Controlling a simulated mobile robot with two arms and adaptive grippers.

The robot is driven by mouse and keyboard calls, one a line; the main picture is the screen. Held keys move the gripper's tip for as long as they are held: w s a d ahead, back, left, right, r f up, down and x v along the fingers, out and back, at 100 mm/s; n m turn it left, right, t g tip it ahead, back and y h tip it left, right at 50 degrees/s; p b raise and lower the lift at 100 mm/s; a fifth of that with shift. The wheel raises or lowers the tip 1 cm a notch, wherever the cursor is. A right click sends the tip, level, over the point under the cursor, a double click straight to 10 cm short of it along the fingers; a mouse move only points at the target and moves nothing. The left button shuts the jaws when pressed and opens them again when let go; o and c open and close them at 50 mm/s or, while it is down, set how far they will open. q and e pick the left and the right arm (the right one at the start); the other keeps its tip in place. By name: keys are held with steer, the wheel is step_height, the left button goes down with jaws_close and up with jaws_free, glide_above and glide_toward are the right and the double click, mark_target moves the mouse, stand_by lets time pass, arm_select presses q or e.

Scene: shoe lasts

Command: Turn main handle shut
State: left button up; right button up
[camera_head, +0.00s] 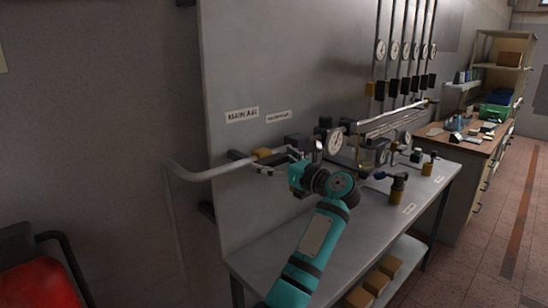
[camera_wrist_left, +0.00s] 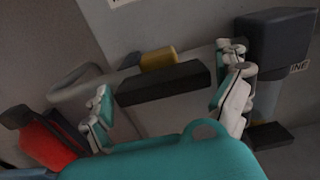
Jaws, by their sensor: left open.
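The main handle is a dark bar (camera_wrist_left: 163,84) in the left wrist view, in front of a yellow valve block (camera_wrist_left: 158,58) on the grey pipe. The yellow block also shows in the head view (camera_head: 262,153), below the wall labels. My left gripper (camera_head: 277,162) is at this valve, at the end of the teal arm. In the left wrist view its open fingers (camera_wrist_left: 168,78) stand on either side of the dark bar. I cannot tell whether they touch it. In the head view the gripper hides much of the bar. My right gripper is not in view.
A pressure gauge (camera_head: 334,143) and dark fittings sit just right of the gripper. A dark box (camera_wrist_left: 280,45) is close to the right finger. A metal bench (camera_head: 300,235) stands below, with a brass-and-black fitting (camera_head: 397,187) on it. A red object (camera_head: 38,285) is at lower left.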

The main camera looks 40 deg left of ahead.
arm_select(q)
steer(key=shift+a, duration=0.1)
steer(key=shift+c, duration=0.3)
steer(key=c, duration=0.8)
